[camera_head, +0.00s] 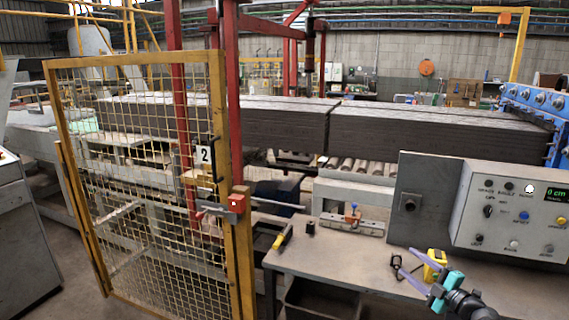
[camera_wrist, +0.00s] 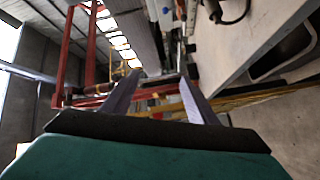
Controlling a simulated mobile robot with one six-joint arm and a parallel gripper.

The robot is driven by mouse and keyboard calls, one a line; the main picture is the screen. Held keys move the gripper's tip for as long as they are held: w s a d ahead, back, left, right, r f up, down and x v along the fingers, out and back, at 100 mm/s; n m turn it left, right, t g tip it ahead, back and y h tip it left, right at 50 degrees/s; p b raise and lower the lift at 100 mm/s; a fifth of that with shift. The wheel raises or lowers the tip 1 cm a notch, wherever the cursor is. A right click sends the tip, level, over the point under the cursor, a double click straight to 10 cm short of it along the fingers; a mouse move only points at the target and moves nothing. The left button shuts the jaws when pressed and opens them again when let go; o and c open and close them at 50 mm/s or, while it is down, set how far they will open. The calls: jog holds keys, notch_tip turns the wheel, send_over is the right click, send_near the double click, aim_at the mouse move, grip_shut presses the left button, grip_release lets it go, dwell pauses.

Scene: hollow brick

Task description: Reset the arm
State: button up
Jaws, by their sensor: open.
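My gripper (camera_head: 404,258) is at the lower right of the head view, over the right part of the workbench (camera_head: 330,262). It has teal parts and two purple fingers that point left. In the wrist view, the two fingers of my gripper (camera_wrist: 160,78) stand apart with nothing between them. The gripper is open and empty. A yellow and black device (camera_head: 436,260) shows close behind the fingers in the head view. I cannot tell whether they touch.
A control box (camera_head: 505,215) stands at the bench's right. A yellow-handled tool (camera_head: 283,237), a black cylinder (camera_head: 310,228) and a metal fixture (camera_head: 345,226) lie on the bench's left. A yellow mesh gate (camera_head: 135,180) stands at left. The bench's middle is clear.

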jog(key=w+a+f+m+h+b, duration=0.15)
jog(key=a+f+m, duration=0.25)
jog(key=a+f, duration=0.45)
jog(key=w+a+f+m+h+b, duration=0.1)
jog(key=w+a+f+m+h, duration=0.15)
jog(key=a+f, duration=0.6)
jog(key=s+a+f+m+g+h+b, duration=0.1)
jog(key=s+f+m+g+h, duration=0.3)
jog(key=f, duration=0.6)
jog(key=s+a+f+m+g+y+b, duration=0.1)
jog(key=s+f, duration=0.4)
jog(key=f, duration=0.5)
jog(key=s+a+f+m+g+h, duration=0.25)
jog(key=s+f, duration=0.25)
jog(key=f, duration=0.5)
jog(key=s+f+m+g, duration=0.2)
jog(key=s+f+g, duration=0.25)
jog(key=s, duration=0.55)
jog(key=s+f+m+g, duration=0.2)
jog(key=s+f+g, duration=0.25)
jog(key=s, duration=0.65)
jog(key=s+a+r+g+y, duration=0.1)
jog(key=s+a+g, duration=0.1)
jog(key=s, duration=0.3)
jog(key=s+a+r+m+g+y, duration=0.1)
jog(key=s+a+g, duration=0.1)
jog(key=s, duration=0.4)
jog(key=shift+s+r+g+b, duration=0.25)
jog(key=shift+g+b, duration=0.15)
jog(key=shift+g, duration=0.45)
